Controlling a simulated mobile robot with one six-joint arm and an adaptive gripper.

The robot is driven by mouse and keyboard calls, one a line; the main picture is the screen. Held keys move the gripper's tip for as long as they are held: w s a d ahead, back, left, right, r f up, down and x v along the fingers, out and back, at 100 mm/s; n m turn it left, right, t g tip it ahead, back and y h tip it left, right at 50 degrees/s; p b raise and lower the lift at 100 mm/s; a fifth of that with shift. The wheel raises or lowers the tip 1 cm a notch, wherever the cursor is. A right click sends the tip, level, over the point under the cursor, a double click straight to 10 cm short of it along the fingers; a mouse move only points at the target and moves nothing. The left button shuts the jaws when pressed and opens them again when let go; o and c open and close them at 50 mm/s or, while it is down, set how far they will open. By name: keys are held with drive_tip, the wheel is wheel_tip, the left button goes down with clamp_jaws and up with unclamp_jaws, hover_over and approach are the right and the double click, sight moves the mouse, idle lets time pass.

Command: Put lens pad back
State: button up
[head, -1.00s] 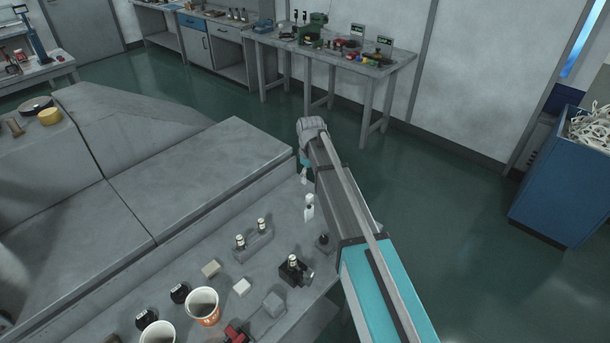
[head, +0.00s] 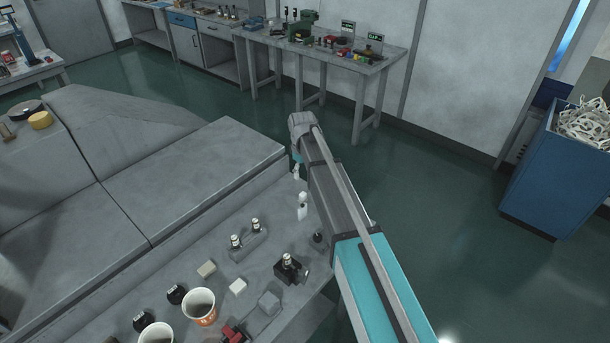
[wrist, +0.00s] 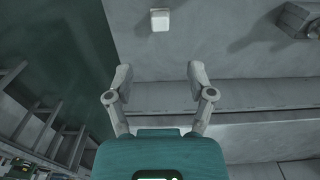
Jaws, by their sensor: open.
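A small white block (head: 237,287) and a beige block (head: 206,269) lie flat on the grey bench among other small items; I cannot tell which, if either, is the lens pad. My gripper (wrist: 160,76) is open, with nothing between its fingertips. In the head view its tip (head: 297,168) is mostly hidden behind my arm, over the bench's far right edge. A white object (wrist: 160,20) lies ahead of the fingertips in the wrist view, apart from them. It may be the white bottle (head: 302,207) that stands near my arm in the head view.
Two paper cups (head: 199,306), a holder with two small vials (head: 248,245), a black fixture (head: 290,268) and a grey block (head: 269,302) crowd the near bench. A raised grey ledge (head: 200,180) runs along its left. Open floor lies right of my arm.

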drive_tip(key=shift+s+d, duration=0.1)
drive_tip(key=s+d+m, duration=1)
drive_tip(key=s+d, duration=1.1)
drive_tip(key=s, duration=0.4)
drive_tip(key=shift+s, duration=0.4)
